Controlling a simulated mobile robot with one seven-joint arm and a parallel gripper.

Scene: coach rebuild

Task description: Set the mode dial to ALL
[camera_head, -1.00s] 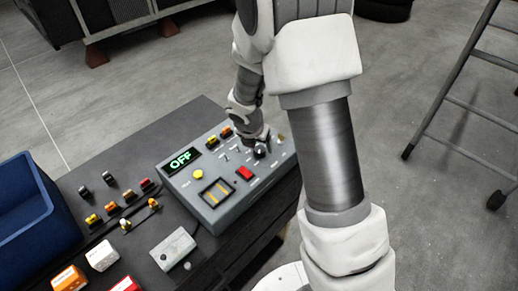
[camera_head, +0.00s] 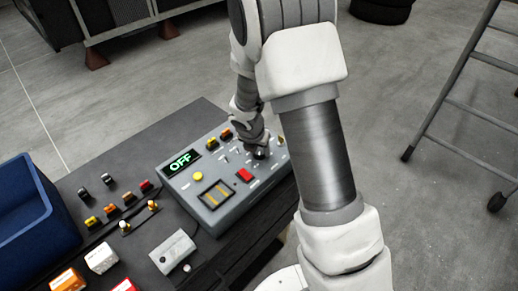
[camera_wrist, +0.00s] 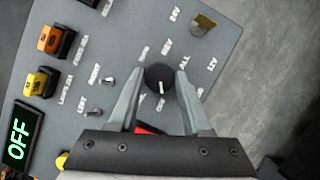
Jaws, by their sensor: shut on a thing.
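The mode dial (camera_wrist: 160,77) is a round black knob on the grey control panel (camera_head: 215,219). It stands between the two fingers of my gripper (camera_wrist: 159,80), which is shut on it. A pale mark on the knob points toward the bottom of the wrist view. In the head view the gripper (camera_head: 260,150) is over the panel's right part, and the dial is mostly hidden.
Toggle switches, a yellow button (camera_head: 198,176) and a red switch (camera_head: 244,175) sit near the dial. A brass-coloured key-like part (camera_wrist: 204,24) is at the panel's edge. A blue bin (camera_head: 35,225) and loose switches lie left. A ladder (camera_head: 460,100) stands right.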

